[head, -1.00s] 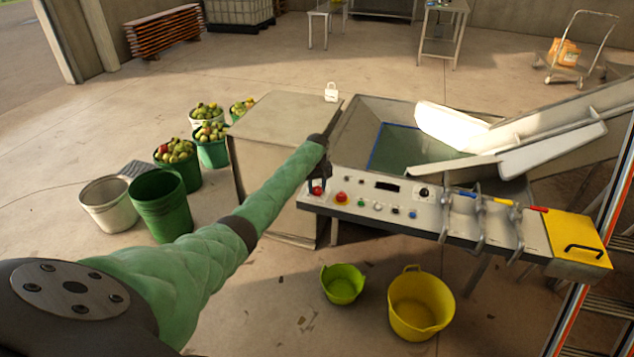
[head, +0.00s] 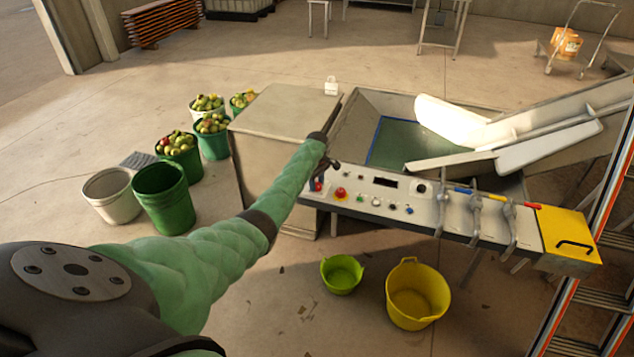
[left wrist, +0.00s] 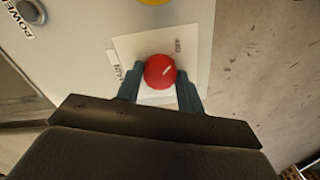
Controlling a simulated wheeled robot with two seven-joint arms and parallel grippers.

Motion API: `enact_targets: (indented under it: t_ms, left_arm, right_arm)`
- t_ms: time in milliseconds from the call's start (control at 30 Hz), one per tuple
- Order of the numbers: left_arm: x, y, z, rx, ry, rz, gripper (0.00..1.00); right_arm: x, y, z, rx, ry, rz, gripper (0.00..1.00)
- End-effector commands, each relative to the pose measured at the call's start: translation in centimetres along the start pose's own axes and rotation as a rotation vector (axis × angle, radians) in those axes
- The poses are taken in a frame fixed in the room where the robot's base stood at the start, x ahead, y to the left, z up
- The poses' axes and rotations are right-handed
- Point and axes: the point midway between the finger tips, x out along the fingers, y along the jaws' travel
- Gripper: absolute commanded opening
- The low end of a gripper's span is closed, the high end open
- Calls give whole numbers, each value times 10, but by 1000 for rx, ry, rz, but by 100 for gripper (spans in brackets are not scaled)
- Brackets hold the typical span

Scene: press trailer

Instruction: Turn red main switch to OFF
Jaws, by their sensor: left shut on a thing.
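The red main switch (left wrist: 160,71) is a round red knob with a pale mark on a white label plate, seen in the left wrist view. In the head view the switch (head: 317,186) sits at the left end of the press control panel (head: 366,204). My left gripper (left wrist: 161,88) has one finger on each side of the knob and is shut on it. The pale mark lies aslant, up and to the right in the wrist view. In the head view my left forearm partly hides the gripper. My right gripper is not in view.
A red button on a yellow base (head: 340,194) is right of the switch. Levers (head: 442,210) and a yellow cover (head: 568,242) are farther right. A grey cabinet (head: 285,108) stands behind my arm. Yellow (head: 418,297) and green (head: 341,274) tubs stand on the floor in front.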

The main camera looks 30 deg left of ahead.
Motion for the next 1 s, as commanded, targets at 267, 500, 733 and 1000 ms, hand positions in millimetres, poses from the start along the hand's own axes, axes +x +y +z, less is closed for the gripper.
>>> enact_targets:
  t_ms: [267, 500, 733, 1000]
  left_arm:
    - [-1, 1, -1, -9, 1, 2, 15]
    - [-1, 1, 0, -8, 1, 2, 53]
    - [-1, 0, 0, -7, 1, 1, 59]
    - [-13, 1, 0, -6, 2, 3, 59]
  right_arm:
    - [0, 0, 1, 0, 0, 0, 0]
    - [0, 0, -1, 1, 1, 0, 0]
    - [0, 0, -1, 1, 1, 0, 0]
    - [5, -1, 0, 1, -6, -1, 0]
